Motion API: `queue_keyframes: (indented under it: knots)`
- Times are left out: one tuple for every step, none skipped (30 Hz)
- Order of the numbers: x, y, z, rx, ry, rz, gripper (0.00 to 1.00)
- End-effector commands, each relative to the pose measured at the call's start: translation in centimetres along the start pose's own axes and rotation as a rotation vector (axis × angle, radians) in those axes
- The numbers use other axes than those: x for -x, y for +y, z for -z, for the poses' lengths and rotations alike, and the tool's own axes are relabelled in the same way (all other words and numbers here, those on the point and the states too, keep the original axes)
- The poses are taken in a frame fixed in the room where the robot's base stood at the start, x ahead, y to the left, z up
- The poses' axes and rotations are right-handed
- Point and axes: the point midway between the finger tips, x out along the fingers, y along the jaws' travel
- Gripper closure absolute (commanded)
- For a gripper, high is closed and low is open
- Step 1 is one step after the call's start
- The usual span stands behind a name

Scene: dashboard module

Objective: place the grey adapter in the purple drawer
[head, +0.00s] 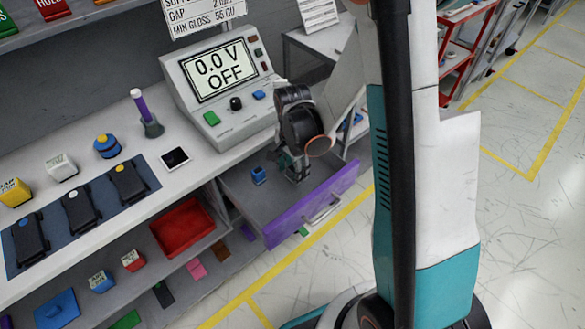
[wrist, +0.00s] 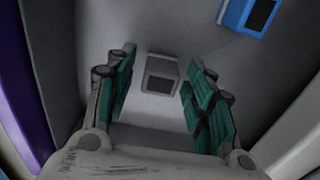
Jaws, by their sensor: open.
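The purple drawer (head: 290,217) is pulled open under the bench, with a grey inside and a purple front. My gripper (head: 293,172) reaches down into it. In the wrist view my gripper (wrist: 159,80) is open, with teal finger pads apart on both sides. The grey adapter (wrist: 161,75), a small grey block with a dark face, shows between the fingers and appears to be on the drawer floor. No finger visibly presses on it. In the head view my gripper hides it.
A blue adapter (head: 259,175) lies in the drawer left of my gripper; it also shows in the wrist view (wrist: 247,14). The drawer walls are close around my gripper. A meter (head: 219,75) reading 0.0 V OFF stands on the bench. A red tray (head: 183,228) sits on the shelf below.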

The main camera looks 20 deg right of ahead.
Motion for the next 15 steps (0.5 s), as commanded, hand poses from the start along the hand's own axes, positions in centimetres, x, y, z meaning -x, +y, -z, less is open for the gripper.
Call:
queue_keyframes:
  knots:
    - [0.1,0.0,0.0,0.0,0.0,0.0,0.52]
    - [0.3,0.0,0.0,0.0,0.0,0.0,0.52]
    - [0.5,0.0,0.0,0.0,0.0,0.0,0.52]
    - [0.9,0.0,0.0,0.0,0.0,0.0,0.52]
    - [1.3,0.0,0.0,0.0,0.0,0.0,0.52]
    - [2.0,0.0,0.0,0.0,0.0,0.0,0.52]
    - [2.5,0.0,0.0,0.0,0.0,0.0,0.52]
    - [3.2,0.0,0.0,0.0,0.0,0.0,0.52]
    - [4.0,0.1,0.0,0.0,0.0,0.0,0.52]
    - [4.7,0.0,0.0,0.0,0.0,0.0,0.52]
    - [5.4,0.0,0.0,0.0,0.0,0.0,0.52]
    - [6.3,0.0,0.0,0.0,0.0,0.0,0.52]
    - [6.9,0.0,0.0,0.0,0.0,0.0,0.52]
    - [7.5,0.1,0.0,0.0,0.0,0.0,0.52]
    - [8.3,0.0,0.0,0.0,0.0,0.0,0.52]
